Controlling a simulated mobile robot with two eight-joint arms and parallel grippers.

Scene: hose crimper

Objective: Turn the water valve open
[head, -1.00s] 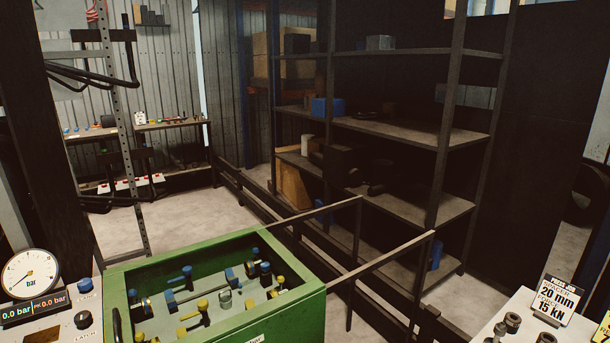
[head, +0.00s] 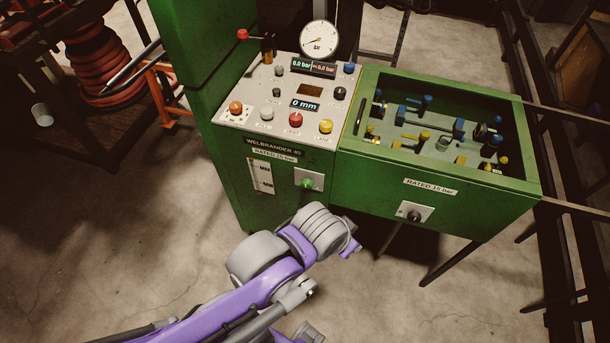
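A green machine with a pale control panel (head: 265,125) stands at the centre. Its front has a green-tipped control (head: 307,183) on a white plate. To its right, an open green tank (head: 470,195) has a dark-knobbed control (head: 413,216) on a white plate. Inside the tank are several blue and yellow fittings. I cannot tell which control is the water valve. My purple and grey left arm reaches in from the lower left. Its gripper end (head: 350,246) is in front of the machine, below the two front controls; the fingers are not clear. My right gripper is not in view.
A round gauge (head: 318,39) stands above the panel, and its displays read 0.0 bar and 0 mm. A red hose reel (head: 98,60) is on a rack at the left. Dark rails run beside the tank at the right. The concrete floor in front is mostly clear.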

